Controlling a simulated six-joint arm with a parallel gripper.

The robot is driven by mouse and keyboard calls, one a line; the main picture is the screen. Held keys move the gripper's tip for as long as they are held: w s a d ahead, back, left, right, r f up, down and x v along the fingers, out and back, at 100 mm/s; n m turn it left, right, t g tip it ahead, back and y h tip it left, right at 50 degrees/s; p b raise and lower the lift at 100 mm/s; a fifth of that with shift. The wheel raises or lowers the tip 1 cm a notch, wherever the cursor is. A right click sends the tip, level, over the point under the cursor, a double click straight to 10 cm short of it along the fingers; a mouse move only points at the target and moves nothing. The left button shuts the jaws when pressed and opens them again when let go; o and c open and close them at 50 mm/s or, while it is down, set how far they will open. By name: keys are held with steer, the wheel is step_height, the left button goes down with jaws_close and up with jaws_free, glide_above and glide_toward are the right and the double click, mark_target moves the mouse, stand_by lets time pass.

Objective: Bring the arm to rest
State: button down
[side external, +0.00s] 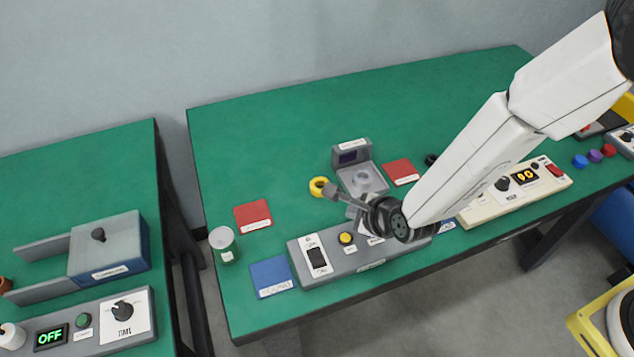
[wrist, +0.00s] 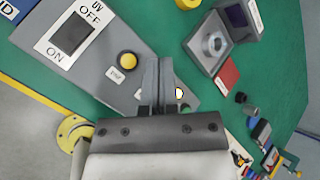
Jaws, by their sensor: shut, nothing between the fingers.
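My gripper (side external: 332,190) is shut and empty. In the side view its fingers point to the upper left, above the green table (side external: 270,120). A yellow ring (side external: 317,187) appears right beside the fingertips; I cannot tell whether they touch. In the wrist view the closed fingers (wrist: 157,68) hang over the edge of the grey UV switch box (wrist: 95,25), to the right of its yellow button (wrist: 127,60). The same box (side external: 300,265) stands at the table's front edge, partly hidden by my wrist.
A grey open-lidded tester (side external: 352,152) stands behind the gripper, between two red pads (side external: 253,215) (side external: 400,171). A cream device (side external: 540,187) stands right of my arm. The table's back left is clear.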

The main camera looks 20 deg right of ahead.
steer(key=s+d+r+n+g, duration=0.2)
steer(key=s+d+r+n, duration=0.1)
steer(key=d+n, duration=0.5)
steer(key=s+d+r+n+g+h, duration=0.1)
steer(key=s+d+r+n, duration=0.3)
steer(key=d+n, duration=0.4)
steer(key=s+d+r+n+g, duration=0.3)
steer(key=s+d+n, duration=0.1)
steer(key=d+n, duration=0.4)
steer(key=shift+s+d+r+h, duration=0.35)
steer(key=shift+d+r+h, duration=0.05)
steer(key=shift+d, duration=0.2)
